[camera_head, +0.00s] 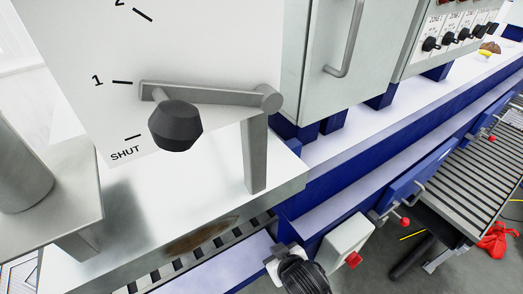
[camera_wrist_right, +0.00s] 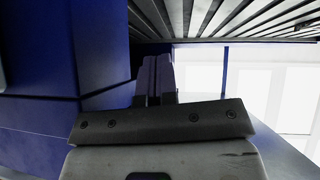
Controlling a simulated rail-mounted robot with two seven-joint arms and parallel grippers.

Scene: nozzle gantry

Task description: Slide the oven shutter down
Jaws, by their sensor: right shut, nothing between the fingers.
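A pale panel (camera_head: 75,60) in the head view carries marks labelled 2, 1 and SHUT from top to bottom. In front of it a grey bar (camera_head: 225,97) lies nearly level, its left end beside mark 1. A black faceted knob (camera_head: 175,126) sits at the bar's left end, above and right of the SHUT mark. I cannot tell which surface is the shutter plate itself. My right gripper (camera_wrist_right: 156,78) is shut and empty in the right wrist view, with blue panels to its left. The knob is not in that view. My left gripper is not in view.
A grey cabinet with a long handle (camera_head: 346,38) stands right of the panel. A control panel with black knobs (camera_head: 455,38) is beyond it. A slatted roller conveyor (camera_head: 490,150) runs at the right. A white box with a red button (camera_head: 353,260) is at the bottom.

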